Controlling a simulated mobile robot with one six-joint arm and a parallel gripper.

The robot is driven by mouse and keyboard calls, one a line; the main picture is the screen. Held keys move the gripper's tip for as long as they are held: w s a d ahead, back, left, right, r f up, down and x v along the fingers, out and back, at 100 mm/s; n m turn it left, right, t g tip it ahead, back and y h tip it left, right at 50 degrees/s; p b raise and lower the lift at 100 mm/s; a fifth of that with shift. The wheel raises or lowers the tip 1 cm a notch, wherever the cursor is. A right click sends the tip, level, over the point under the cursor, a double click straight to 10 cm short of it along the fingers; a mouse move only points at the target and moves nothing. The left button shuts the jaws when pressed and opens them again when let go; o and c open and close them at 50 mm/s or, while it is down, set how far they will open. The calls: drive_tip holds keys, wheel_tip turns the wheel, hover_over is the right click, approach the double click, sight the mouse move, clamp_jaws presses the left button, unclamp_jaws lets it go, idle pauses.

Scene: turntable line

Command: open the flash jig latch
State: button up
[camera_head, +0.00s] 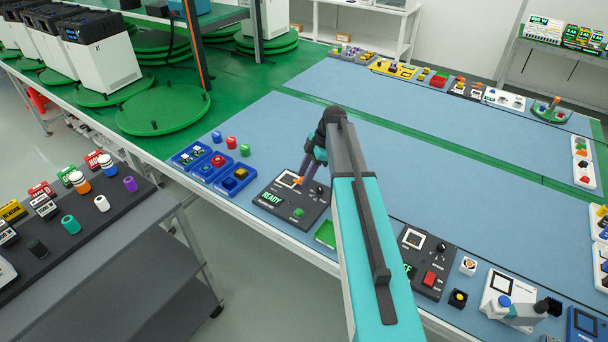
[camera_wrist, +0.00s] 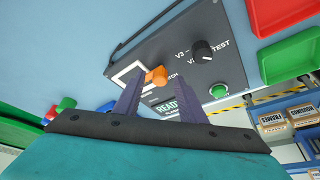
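The flash jig (camera_head: 278,208) is a black panel near the front edge of the blue table, with a white square frame, a green "READY" display, a knob and a green button. Its orange latch (camera_wrist: 158,76) sits at the corner of the white frame (camera_wrist: 124,80) in the wrist view. It also shows as a small orange spot in the head view (camera_head: 298,180). My gripper (camera_wrist: 160,92) is open, its two dark fingers apart, with the latch just beyond the tips and between them in the picture. I cannot tell whether they touch. My gripper (camera_head: 308,175) is over the jig in the head view.
Blue bins (camera_head: 207,170) with small parts stand left of the jig. A green tray (camera_head: 325,234) lies just right of it. A second black panel (camera_head: 424,262) is further right, partly behind my arm. The blue table behind the jig is clear.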

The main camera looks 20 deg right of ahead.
drive_tip(key=shift+f, duration=0.1)
clamp_jaws()
drive_tip(key=shift+m+b, duration=0.3)
drive_tip(key=m, duration=0.1)
drive_tip(key=m+t+b, duration=0.1)
drive_tip(key=m+b, duration=0.1)
drive_tip(key=shift+s+a+f+m+t+h, duration=0.1)
drive_tip(key=shift+s+a+m+t+h, duration=0.05)
drive_tip(key=shift+s+m+t+h, duration=0.2)
drive_tip(key=m+t+h+b, duration=0.1)
drive_tip(key=m, duration=0.3)
drive_tip(key=shift+a+b, duration=0.1)
drive_tip(key=shift+b, duration=0.3)
drive_tip(key=m+h, duration=0.1)
drive_tip(key=m, duration=0.1)
drive_tip(key=m+t+h, duration=0.1)
drive_tip(key=m, duration=0.2)
drive_tip(key=shift+a, duration=0.15)
drive_tip(key=shift+a+m+h, duration=0.1)
drive_tip(key=shift+m+h, duration=0.65)
drive_tip(key=shift+m, duration=1.5)
